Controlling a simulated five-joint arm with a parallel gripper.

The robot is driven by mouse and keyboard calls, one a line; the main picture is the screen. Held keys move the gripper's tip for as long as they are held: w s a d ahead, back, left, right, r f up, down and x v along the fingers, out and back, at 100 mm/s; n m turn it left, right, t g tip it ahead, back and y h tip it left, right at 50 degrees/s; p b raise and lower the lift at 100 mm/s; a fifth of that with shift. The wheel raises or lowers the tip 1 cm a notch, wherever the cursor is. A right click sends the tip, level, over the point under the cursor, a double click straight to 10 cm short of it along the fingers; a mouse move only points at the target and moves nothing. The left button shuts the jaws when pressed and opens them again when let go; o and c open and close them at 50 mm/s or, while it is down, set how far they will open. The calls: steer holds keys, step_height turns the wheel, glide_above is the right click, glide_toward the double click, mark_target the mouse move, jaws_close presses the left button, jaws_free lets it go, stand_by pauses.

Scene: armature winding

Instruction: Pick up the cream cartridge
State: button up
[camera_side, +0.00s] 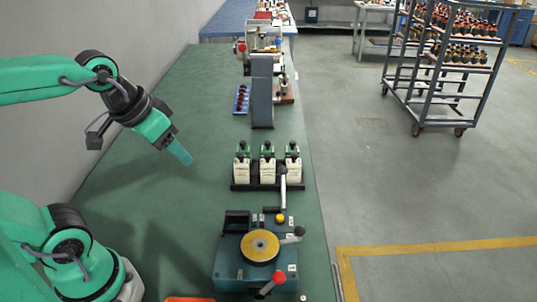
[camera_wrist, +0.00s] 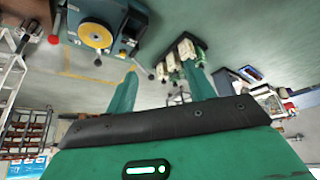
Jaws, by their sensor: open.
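Three cream cartridges stand upright side by side in a black rack (camera_side: 255,187) on the bench: a left one (camera_side: 242,172), a middle one (camera_side: 268,172) and a right one (camera_side: 293,170). Each has a green and black top. They look alike. My gripper (camera_side: 181,153) is raised above the bench, left of the rack and apart from it. In the wrist view my gripper (camera_wrist: 161,67) shows two teal fingers spread apart with nothing held between them. The cream cartridges (camera_wrist: 186,48) show beyond the fingers there, and one finger partly hides them.
A blue winding machine (camera_side: 230,262) with a yellow disc and levers stands in front of the rack. A grey upright unit (camera_side: 262,95) and a blue tray (camera_side: 241,99) stand behind it. The green bench (camera_side: 150,190) is clear on the left.

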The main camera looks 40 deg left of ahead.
steer(key=w+r+n+g, duration=0.1)
steer(key=w+r+n, duration=0.1)
steer(key=w, duration=0.7)
steer(key=n+g, duration=0.4)
steer(key=n, duration=0.1)
glide_toward(294, 154)
step_height(294, 154, down, 5)
steer(key=shift+s+f, duration=0.15)
steer(key=shift+f, duration=0.05)
steer(key=shift+w+f, duration=0.3)
steer(key=shift+f, duration=1.4)
steer(key=shift+d+f, duration=0.1)
steer(key=shift+f, duration=2.5)
